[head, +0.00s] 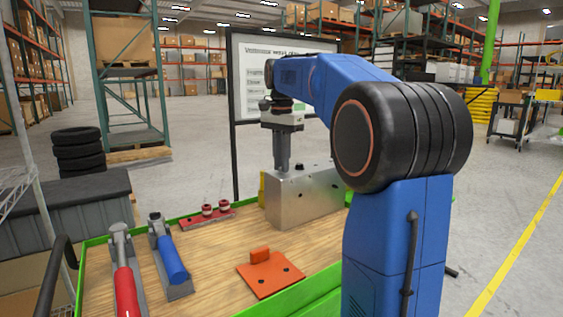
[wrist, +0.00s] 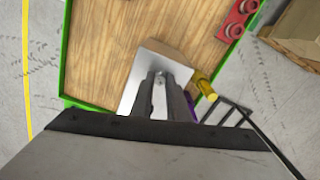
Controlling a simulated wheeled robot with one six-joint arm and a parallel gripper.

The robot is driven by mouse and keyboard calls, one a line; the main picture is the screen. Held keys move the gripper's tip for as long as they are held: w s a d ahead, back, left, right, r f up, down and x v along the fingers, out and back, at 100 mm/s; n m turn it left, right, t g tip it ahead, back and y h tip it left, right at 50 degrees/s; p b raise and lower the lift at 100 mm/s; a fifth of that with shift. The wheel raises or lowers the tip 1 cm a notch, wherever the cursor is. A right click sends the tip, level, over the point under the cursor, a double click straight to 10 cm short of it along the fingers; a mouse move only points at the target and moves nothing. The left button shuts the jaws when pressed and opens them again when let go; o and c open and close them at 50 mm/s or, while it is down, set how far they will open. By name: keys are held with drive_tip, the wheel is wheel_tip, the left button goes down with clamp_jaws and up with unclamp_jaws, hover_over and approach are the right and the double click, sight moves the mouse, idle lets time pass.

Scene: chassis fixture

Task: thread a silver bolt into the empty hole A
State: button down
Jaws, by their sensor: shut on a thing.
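A silver-grey metal block (head: 310,197) with dark holes stands on the wooden table top; its top also shows in the wrist view (wrist: 128,97). My gripper (head: 282,166) points straight down at the left end of the block, with its fingertips at or just above the top face. In the wrist view the gripper (wrist: 160,76) is closed over the block. It is shut on a small silver bolt (wrist: 160,74), mostly hidden between the fingers. I cannot tell how far the bolt sits in a hole, and hole A's label is not readable.
A red holder (head: 205,217) with two red-topped pieces lies left of the block. An orange plate (head: 270,281) lies in front. A red-handled tool (head: 127,285) and a blue-handled tool (head: 172,262) lie at left. A yellow piece (wrist: 207,88) is beside the block. A green rim (head: 300,299) edges the table.

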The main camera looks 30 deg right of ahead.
drive_tip(key=m, duration=0.6)
idle(0.3)
drive_tip(key=c, duration=1.6)
unclamp_jaws()
drive_tip(key=shift+c, duration=0.2)
wheel_tip(320, 180, up, 9)
drive_tip(key=shift+s+f, duration=0.1)
